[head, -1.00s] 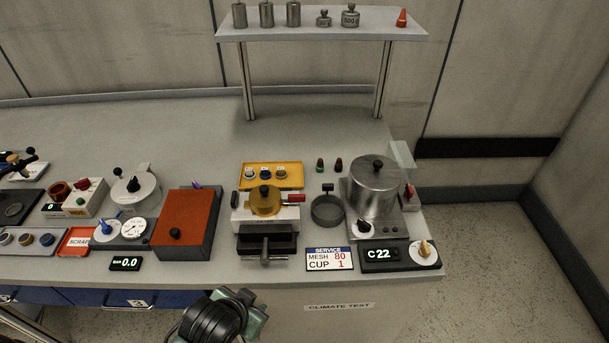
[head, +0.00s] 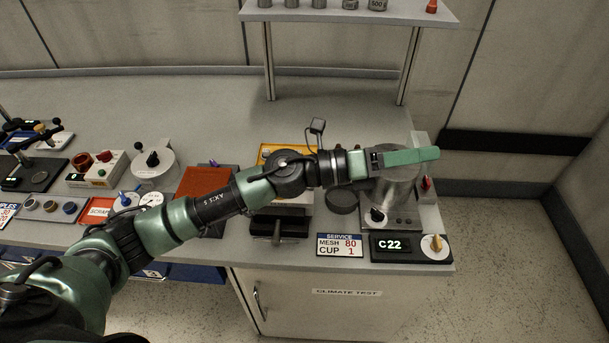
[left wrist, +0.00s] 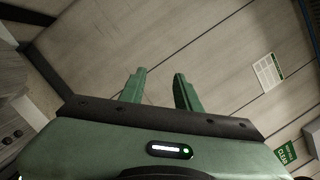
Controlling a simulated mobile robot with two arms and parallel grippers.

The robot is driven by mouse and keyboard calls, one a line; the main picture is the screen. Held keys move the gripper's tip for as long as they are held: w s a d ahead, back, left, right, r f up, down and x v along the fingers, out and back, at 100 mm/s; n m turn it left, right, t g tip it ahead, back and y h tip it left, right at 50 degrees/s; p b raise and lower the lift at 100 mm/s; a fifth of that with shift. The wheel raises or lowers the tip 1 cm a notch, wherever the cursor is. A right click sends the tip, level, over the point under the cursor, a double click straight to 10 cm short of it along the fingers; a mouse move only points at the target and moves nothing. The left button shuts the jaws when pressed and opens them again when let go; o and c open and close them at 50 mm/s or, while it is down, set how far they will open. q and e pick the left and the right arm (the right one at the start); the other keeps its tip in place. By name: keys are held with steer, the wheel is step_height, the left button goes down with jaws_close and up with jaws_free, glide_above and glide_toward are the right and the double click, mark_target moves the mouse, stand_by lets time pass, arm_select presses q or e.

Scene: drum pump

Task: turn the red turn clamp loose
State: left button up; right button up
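My left gripper (head: 437,153) reaches in from the left, high over the right end of the bench. Its fingers cross in front of the metal pot (head: 395,190). In the left wrist view the two fingers (left wrist: 160,74) are apart with nothing between them. A small red part (head: 426,184) shows at the right of the pot; I cannot tell if it is the clamp. The red handle seen earlier beside the yellow-topped device is hidden behind my left arm; only the device's dark front (head: 275,224) shows. My right gripper is not in view.
A shelf (head: 350,18) on two posts stands behind the arm. The back of the bench is clear.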

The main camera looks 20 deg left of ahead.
arm_select(q)
steer(key=w+a+f+m+g+y, duration=0.2)
steer(key=a+f+m+g+y, duration=0.45)
steer(key=a+f+m, duration=0.3)
steer(key=a+y, duration=0.2)
steer(key=a, duration=0.3)
steer(key=w+a+f+m+y, duration=0.1)
steer(key=a+y, duration=0.1)
steer(key=a, duration=0.3)
steer(key=w+a+f+y, duration=0.1)
steer(key=a+y, duration=0.2)
steer(key=a, duration=0.2)
steer(key=shift+w+a+f, duration=0.1)
steer(key=shift+a, duration=0.2)
steer(key=shift+a+f, duration=0.15)
steer(key=shift+a, duration=0.05)
steer(key=p+x, duration=0.2)
steer(key=x, duration=0.4)
steer(key=shift+d, duration=0.1)
steer(key=shift+d+f+p, duration=0.25)
steer(key=shift+f+p, duration=0.1)
steer(key=shift+f, duration=0.35)
jaws_close()
